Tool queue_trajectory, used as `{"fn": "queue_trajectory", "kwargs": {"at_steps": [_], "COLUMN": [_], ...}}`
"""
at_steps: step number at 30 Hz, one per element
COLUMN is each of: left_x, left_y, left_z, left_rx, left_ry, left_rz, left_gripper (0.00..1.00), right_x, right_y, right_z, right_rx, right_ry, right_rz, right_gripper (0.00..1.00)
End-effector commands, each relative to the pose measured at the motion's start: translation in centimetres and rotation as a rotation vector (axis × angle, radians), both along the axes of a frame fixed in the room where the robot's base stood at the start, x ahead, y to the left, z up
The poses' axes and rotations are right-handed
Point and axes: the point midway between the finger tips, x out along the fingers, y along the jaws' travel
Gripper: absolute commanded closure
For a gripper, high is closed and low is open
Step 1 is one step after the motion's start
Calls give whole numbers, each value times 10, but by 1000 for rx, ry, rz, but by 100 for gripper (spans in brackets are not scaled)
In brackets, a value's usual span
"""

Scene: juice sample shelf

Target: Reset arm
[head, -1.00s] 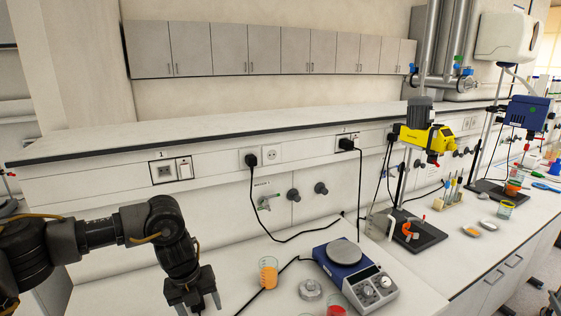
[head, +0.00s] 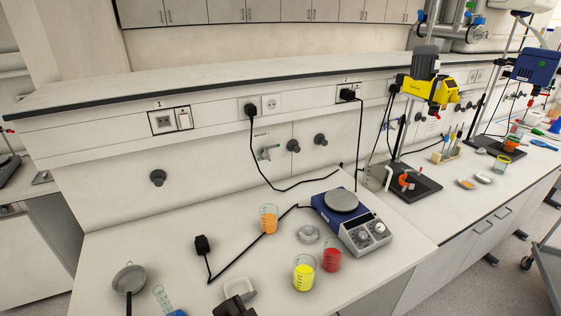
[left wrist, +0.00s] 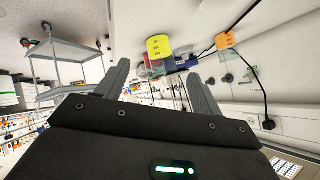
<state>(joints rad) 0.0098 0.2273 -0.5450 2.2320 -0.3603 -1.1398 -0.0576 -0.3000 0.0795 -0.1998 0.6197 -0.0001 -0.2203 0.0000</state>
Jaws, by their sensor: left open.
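My left gripper (left wrist: 160,84) shows in the left wrist view with its two grey fingers spread apart and nothing between the tips. In the head view, the yellow beaker (head: 304,272), red beaker (head: 332,257) and orange beaker (head: 269,219) stand upright on the white bench. My right gripper is in neither view.
A black cable (head: 238,251) crosses the bench. A strainer (head: 129,278) lies at the front left.

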Motion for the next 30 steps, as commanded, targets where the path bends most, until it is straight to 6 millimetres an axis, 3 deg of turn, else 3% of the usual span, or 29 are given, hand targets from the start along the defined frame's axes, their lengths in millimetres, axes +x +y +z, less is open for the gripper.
{"fn": "queue_trajectory", "kwargs": {"at_steps": [1, 3, 6, 12, 18, 26, 30], "left_x": [-19, -42, -75, -133, -189, -174, -172], "left_y": [27, 62, 101, 154, 192, 189, 189], "left_z": [-16, -34, -53, -75, -86, -174, -230], "left_rx": [-24, -38, -46, -43, -34, -19, -7], "left_ry": [100, 219, 351, 540, 689, 717, 734], "left_rz": [125, 279, 443, 674, 856, 856, 854], "left_gripper": [33, 33, 33, 33, 33, 33, 33], "right_x": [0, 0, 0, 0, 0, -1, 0], "right_y": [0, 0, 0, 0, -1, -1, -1], "right_z": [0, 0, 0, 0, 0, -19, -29], "right_rx": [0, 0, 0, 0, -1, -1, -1], "right_ry": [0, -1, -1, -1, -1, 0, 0], "right_rz": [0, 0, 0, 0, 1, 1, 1], "right_gripper": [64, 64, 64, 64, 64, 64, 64]}}
